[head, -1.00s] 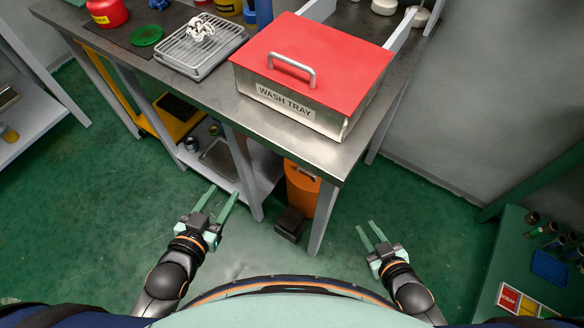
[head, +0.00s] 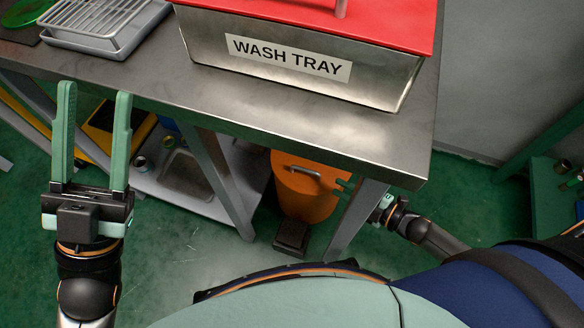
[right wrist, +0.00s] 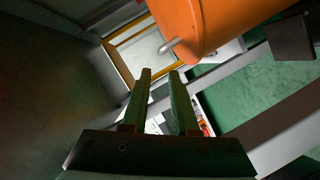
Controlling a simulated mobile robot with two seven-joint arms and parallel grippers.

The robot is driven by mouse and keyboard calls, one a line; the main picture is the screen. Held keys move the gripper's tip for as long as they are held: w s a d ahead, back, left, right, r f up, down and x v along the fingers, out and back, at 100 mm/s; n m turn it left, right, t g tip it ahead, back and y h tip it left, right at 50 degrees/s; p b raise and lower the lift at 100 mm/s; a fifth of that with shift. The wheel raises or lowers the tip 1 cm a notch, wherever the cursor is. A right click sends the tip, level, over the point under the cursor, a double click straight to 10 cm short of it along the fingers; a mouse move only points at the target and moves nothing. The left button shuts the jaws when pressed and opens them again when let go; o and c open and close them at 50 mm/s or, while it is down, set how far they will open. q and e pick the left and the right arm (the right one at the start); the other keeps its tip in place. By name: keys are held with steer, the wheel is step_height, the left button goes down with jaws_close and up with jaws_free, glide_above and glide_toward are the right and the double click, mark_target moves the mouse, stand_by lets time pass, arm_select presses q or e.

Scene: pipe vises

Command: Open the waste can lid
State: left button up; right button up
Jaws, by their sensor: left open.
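The orange waste can (head: 302,203) stands under the workbench, its lid apparently shut, with a silver handle (head: 306,170) on top and a black pedal (head: 291,238) at its front. In the right wrist view the orange can (right wrist: 220,28) is at the top, with its handle (right wrist: 168,47) just beyond my fingertips. My right gripper (right wrist: 159,72) is open and empty there, apart from the handle. In the head view my right gripper (head: 343,184) is beside the can, partly hidden by the table leg. My left gripper (head: 95,94) is open and empty before the bench's left part.
The steel workbench (head: 290,132) overhangs the can. A red-lidded wash tray (head: 300,60) and a wire rack (head: 95,25) stand on it. Table legs (head: 357,218) flank the can closely. A lower shelf (head: 190,200) is at its left. Green floor is open in front.

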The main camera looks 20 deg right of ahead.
mark_target(305, 170)
steer(key=b+x, duration=0.3)
steer(key=x, duration=0.8)
steer(key=shift+w+a+f, duration=0.15)
steer(key=shift+a+f, duration=0.05)
steer(key=shift+a, duration=0.05)
arm_select(q)
steer(key=shift+d+f+b, duration=0.1)
steer(key=shift+f+b, duration=0.25)
steer(key=shift+f, duration=1.45)
arm_select(e)
steer(key=shift+w+a, duration=0.35)
steer(key=shift+w, duration=0.1)
arm_select(q)
steer(key=shift+h, duration=0.3)
arm_select(e)
jaws_close()
steer(key=shift+s+f, duration=0.1)
